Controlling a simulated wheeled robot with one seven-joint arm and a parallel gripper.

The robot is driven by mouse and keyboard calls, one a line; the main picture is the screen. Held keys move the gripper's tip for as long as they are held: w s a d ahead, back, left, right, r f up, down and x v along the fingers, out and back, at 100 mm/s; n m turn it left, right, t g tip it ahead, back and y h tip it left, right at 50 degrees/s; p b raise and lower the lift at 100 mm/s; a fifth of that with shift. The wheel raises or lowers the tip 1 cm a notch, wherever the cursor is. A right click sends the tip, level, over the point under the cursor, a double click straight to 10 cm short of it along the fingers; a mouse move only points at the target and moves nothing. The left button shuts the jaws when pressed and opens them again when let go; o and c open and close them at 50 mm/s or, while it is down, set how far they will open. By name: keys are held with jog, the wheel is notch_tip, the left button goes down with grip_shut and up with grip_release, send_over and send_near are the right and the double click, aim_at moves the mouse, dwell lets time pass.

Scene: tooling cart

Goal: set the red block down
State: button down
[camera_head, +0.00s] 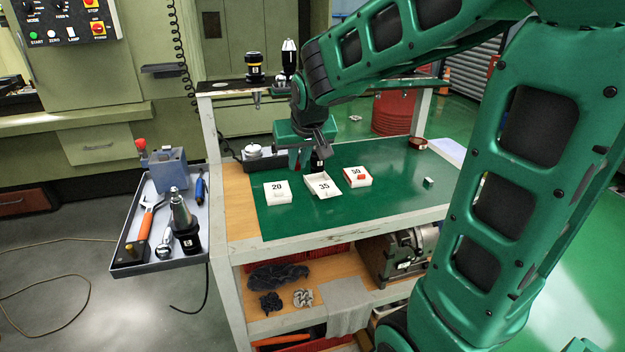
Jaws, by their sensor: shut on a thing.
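My gripper (302,163) is above the back left part of the green mat (300,215), behind the white trays. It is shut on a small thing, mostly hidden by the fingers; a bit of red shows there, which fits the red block. Three small white trays stand on the mat: one marked 20 (277,198), a tilted-looking one marked 35 (334,194) and one marked 50 (351,183). A small orange-red block (361,177) shows in the tray marked 50.
A small pale-and-dark block (428,182) lies on the mat's right. A grey side tray (130,254) holds tools. The mat's front and right are mostly clear.

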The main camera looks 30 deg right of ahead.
jog(key=w+d+f, duration=0.1)
jog(key=d+f, duration=0.1)
jog(key=d, duration=0.1)
jog(key=w+d+f, duration=0.2)
jog(key=d, duration=0.1)
jog(key=w+d+f, duration=0.2)
jog(key=d, duration=0.1)
jog(key=shift+d+f, duration=0.3)
jog(key=shift+d, duration=0.1)
jog(key=shift+f, duration=2)
jog(key=shift+f, duration=0.1)
jog(key=c, duration=2)
grip_release()
jog(key=shift+c, duration=0.2)
